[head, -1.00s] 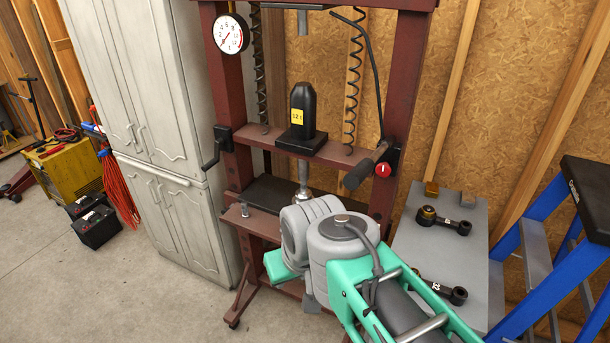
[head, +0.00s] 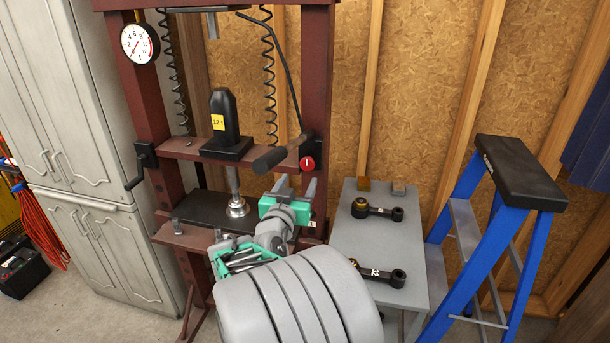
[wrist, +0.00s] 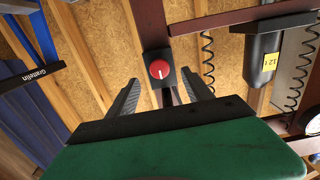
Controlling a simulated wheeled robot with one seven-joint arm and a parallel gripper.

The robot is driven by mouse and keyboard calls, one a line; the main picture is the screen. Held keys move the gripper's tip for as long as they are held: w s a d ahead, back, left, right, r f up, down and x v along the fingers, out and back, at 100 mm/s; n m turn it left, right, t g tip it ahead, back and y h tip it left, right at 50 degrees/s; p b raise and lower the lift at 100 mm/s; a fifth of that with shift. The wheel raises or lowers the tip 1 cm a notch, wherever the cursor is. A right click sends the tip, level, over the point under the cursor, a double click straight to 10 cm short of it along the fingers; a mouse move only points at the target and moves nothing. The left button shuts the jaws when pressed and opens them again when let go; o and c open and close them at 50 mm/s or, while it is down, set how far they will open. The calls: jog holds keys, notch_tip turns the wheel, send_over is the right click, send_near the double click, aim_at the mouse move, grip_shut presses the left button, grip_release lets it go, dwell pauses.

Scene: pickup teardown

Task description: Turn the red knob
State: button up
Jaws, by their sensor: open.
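The red knob (head: 307,163) sits on a black plate on the right post of the dark red press frame (head: 318,75). It also shows in the wrist view (wrist: 159,69), round with a white mark, ahead of my gripper and roughly between its fingers. My gripper (head: 296,187) is open and empty, below and a little left of the knob in the head view. Its two grey fingers (wrist: 162,95) are spread apart and do not touch the knob.
A dark handle (head: 270,159) sticks out just left of the knob. A grey table (head: 372,240) with black link parts stands to the right, beside a blue stepladder (head: 495,230). A black bottle jack (head: 224,120) and a gauge (head: 140,43) are on the press.

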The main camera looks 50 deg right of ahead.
aim_at(307, 166)
jog(key=p+x, duration=0.1)
jog(key=x, duration=0.1)
jog(key=p+x, duration=0.1)
jog(key=x, duration=0.2)
jog(key=p+x, duration=0.1)
jog(key=x, duration=0.2)
jog(key=shift+s+r, duration=0.1)
jog(key=shift+r, duration=0.25)
jog(key=shift+c, duration=0.5)
grip_shut()
